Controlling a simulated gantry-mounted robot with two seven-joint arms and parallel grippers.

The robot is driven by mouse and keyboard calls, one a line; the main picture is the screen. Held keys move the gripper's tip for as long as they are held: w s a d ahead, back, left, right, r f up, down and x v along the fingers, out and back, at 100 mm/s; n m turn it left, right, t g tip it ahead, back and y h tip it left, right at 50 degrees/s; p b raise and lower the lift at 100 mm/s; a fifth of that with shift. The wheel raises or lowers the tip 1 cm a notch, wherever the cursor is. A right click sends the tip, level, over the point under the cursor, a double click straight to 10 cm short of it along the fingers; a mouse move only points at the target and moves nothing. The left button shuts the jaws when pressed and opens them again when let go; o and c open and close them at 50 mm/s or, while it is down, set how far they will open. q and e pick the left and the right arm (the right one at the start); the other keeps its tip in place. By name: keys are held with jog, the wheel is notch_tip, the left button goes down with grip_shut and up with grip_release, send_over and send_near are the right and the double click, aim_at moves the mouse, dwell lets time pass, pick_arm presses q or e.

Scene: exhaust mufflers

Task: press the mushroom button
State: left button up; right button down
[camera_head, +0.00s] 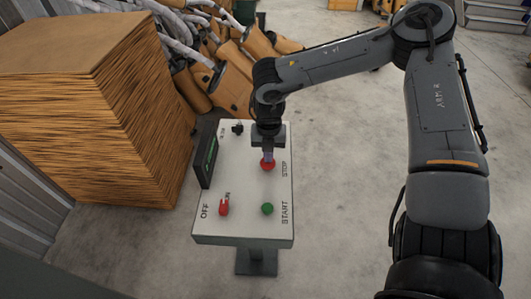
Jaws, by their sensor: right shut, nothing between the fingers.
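The red mushroom button (268,166) sits on the pale control box (240,188), beside the STOP lettering. My right gripper (268,156) points down over it, shut and empty, with its fingertips at the button's top. They look to be touching it, but I cannot tell whether it is pressed down. The gripper hides the back part of the button. My left gripper is not in view.
The box also carries a green START button (267,209), a red OFF/RUN switch (224,208), a black knob (237,127) and a dark display (207,162). A large wooden block (90,110) stands at left. Orange mufflers (232,85) lie behind. Concrete floor is free at right.

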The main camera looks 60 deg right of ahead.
notch_tip(320, 180, up, 12)
jog(key=p, duration=0.1)
jog(key=shift+w, duration=0.25)
jog(key=shift+r, duration=0.1)
dwell(0.4)
